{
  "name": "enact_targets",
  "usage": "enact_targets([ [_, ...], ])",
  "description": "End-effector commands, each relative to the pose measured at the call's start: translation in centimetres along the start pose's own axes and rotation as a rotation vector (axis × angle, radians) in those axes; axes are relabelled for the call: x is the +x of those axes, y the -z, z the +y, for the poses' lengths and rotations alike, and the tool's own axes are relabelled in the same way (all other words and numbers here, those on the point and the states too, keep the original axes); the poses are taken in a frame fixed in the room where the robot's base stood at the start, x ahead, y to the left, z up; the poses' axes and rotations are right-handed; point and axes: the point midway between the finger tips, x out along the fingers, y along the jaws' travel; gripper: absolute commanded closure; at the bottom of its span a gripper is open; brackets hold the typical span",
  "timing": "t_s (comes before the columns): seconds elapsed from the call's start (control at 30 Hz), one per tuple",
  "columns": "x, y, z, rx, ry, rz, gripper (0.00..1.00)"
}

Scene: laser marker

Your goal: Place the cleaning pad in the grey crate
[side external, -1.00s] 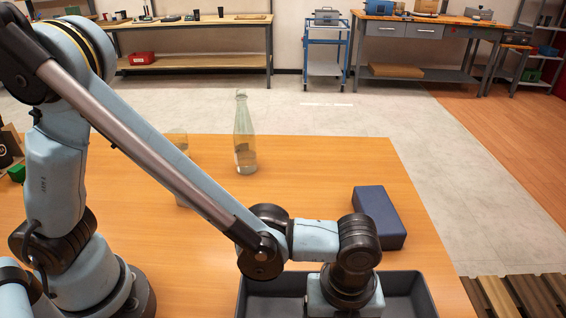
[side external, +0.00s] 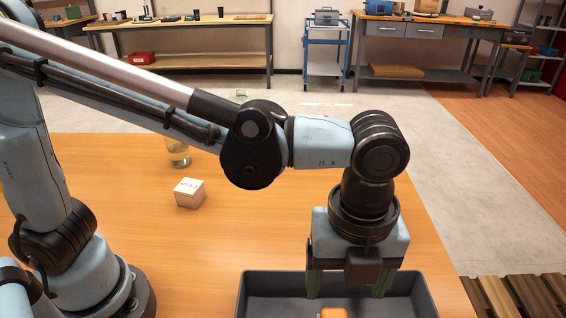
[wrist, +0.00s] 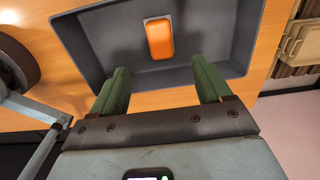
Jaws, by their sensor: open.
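The cleaning pad appears to be the small orange block (wrist: 159,39), which lies on the floor of the grey crate (wrist: 88,45) in the wrist view. In the side view only the top of the orange block (side external: 333,313) shows at the lower frame edge, inside the crate (side external: 425,293). My gripper (side external: 348,287) is above the crate, pointing down, with its two green fingers apart and nothing between them. In the wrist view my gripper (wrist: 158,66) is open, and the block lies beyond the fingertips, apart from them.
A white box (side external: 189,193) and a glass (side external: 178,155) stand on the wooden table (side external: 100,170). My arm covers most of a bottle, with its top (side external: 240,93) showing. The table right of the crate is bare. A slatted pallet (side external: 520,297) lies beyond it.

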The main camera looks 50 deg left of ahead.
Motion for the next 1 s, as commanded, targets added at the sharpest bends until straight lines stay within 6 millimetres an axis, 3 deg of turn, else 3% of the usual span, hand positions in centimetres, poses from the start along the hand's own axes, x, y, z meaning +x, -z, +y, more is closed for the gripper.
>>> enact_targets([
  [0.13,-0.8,-3.2,1.1,-0.225,0.057,0.003,0.22],
  [0.27,-1.5,-8.2,3.4,-0.624,0.164,0.020,0.22],
  [0.4,-1.8,-13.3,6.8,-1.102,0.301,0.060,0.22],
  [0.6,-1.5,-18.7,12.3,-1.734,0.510,0.157,0.22],
  [0.8,-0.8,-21.4,16.1,-2.133,0.669,0.259,0.22],
  [1.0,-0.6,-22.1,17.1,-2.247,0.720,0.300,0.22],
])
